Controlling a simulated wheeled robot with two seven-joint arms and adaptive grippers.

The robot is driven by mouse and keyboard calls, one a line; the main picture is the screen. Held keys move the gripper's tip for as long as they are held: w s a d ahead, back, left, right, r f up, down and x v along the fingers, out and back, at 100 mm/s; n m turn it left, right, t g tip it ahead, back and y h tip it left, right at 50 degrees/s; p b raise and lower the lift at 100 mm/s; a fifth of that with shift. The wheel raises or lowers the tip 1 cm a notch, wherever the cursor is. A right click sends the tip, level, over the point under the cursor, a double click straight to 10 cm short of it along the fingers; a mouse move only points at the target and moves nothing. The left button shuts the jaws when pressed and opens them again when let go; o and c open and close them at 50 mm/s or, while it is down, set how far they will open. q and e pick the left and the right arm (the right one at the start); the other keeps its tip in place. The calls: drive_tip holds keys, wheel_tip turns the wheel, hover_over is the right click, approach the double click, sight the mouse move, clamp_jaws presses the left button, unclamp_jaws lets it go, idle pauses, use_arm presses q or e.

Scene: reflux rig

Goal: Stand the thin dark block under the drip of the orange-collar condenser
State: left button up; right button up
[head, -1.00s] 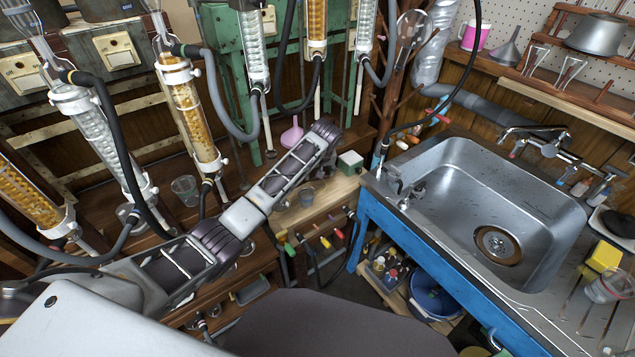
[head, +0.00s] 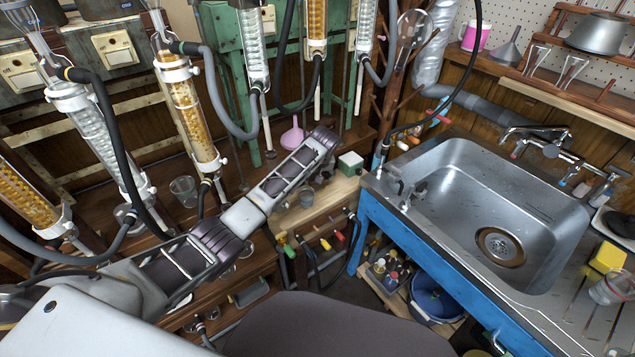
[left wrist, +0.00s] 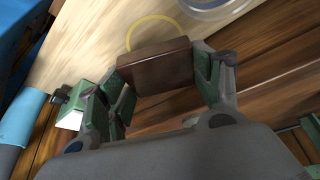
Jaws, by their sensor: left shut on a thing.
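My left gripper (left wrist: 163,78) is shut on the thin dark block (left wrist: 155,62), a dark brown piece held between its green-padded fingers. In the left wrist view the block is over the pale wooden board, beside a thin yellow ring (left wrist: 146,22) marked on it; I cannot tell whether it touches the board. Amber condensers (head: 190,112) and clear condensers (head: 103,135) stand at left and back. I cannot tell which has the orange collar. My right gripper is not in view.
A green and white box (head: 350,162) and a pink funnel (head: 291,136) are nearby. Hoses hang around the condensers. A sink (head: 480,210) is at right.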

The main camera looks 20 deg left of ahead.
use_arm(q)
drive_tip(key=shift+f, duration=0.85)
drive_tip(key=shift+f+b, duration=0.3)
drive_tip(key=shift+f, duration=0.7)
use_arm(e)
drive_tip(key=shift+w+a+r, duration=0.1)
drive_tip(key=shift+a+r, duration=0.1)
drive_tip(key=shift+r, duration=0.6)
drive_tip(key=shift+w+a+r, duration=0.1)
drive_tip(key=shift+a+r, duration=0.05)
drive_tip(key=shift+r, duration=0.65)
use_arm(q)
drive_tip(key=shift+f, duration=0.1)
drive_tip(key=o, duration=1)
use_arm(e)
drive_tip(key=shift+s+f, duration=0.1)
